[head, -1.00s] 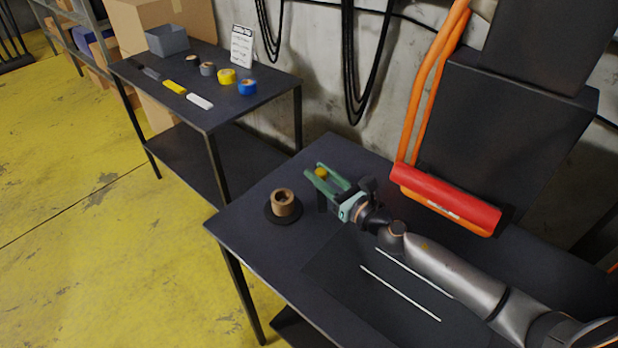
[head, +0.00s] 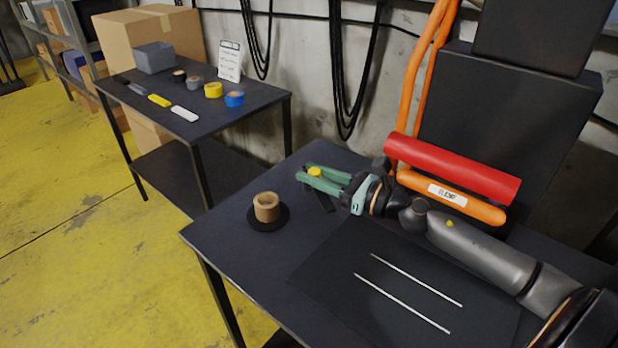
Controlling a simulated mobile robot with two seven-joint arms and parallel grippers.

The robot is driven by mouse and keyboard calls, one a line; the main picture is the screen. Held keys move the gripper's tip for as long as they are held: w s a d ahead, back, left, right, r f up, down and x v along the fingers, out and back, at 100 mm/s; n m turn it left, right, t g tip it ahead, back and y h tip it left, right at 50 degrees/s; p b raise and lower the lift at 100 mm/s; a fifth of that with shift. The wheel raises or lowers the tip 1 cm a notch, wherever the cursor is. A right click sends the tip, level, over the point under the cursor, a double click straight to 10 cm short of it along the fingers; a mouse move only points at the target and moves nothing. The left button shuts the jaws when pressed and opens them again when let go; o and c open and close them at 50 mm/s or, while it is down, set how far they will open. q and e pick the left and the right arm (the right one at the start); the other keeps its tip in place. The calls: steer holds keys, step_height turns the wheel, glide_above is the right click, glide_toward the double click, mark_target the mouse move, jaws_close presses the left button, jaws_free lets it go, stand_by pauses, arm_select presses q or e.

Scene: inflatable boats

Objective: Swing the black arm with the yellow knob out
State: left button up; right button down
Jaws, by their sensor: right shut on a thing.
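The yellow knob (head: 315,171) shows between the green fingers of my right gripper (head: 318,179), over the near table. My right gripper is shut on it, with its arm coming in from the right. A dark piece (head: 322,200), apparently part of the black arm, shows just below the fingers. Most of the black arm is hidden by my gripper or blends into the dark table, so its angle is hard to tell. My left gripper is not in view.
A brown ring-shaped piece (head: 266,206) on a black disc stands left of my gripper. A red cylinder (head: 452,165) and an orange bar (head: 450,199) lie behind my right arm. The dark mat (head: 335,290) in front has two pale strips. A second table (head: 200,138) holds tape rolls.

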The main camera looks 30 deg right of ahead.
steer(key=c, duration=0.6)
jaws_free()
